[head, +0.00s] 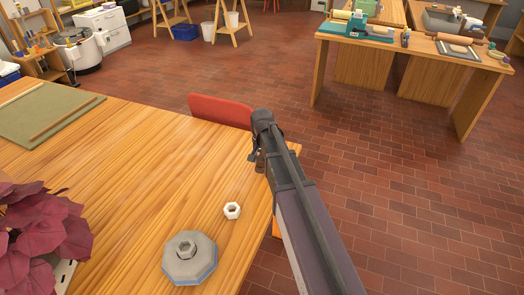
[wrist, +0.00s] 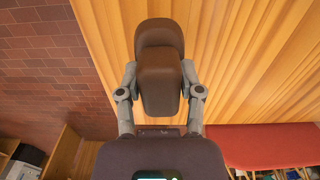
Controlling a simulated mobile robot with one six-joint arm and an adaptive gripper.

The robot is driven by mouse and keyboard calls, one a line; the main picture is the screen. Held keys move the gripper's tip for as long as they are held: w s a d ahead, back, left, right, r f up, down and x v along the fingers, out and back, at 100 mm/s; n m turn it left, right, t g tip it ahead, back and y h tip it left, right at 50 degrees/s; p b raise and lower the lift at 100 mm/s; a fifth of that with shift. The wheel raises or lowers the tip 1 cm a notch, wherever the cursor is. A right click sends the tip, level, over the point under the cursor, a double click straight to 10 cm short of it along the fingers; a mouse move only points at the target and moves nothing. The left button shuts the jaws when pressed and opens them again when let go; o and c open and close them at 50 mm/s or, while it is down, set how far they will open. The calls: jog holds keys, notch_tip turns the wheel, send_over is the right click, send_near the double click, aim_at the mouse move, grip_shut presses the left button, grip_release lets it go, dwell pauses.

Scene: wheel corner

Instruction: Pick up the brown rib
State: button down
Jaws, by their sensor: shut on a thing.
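The brown rib (wrist: 160,82) is a smooth, rounded brown block in the middle of the wrist view. My gripper (wrist: 160,73) is shut on it, with one grey finger against each side. The wooden table top shows behind the rib; I cannot tell whether they touch. In the head view my gripper (head: 258,158) is at the table's right edge, near the red chair back. There my arm and fingers hide most of the rib.
Brick floor lies open to the right.

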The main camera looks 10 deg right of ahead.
jog(key=s, duration=0.3)
jog(key=s+a, duration=0.1)
jog(key=s, duration=0.4)
jog(key=shift+s+a+r+p, duration=0.2)
jog(key=shift+s+r+p, duration=0.1)
jog(key=shift+s+r, duration=0.1)
jog(key=c, duration=0.9)
grip_release()
grip_shut()
jog(key=shift+w, duration=0.1)
jog(key=shift+d, duration=0.1)
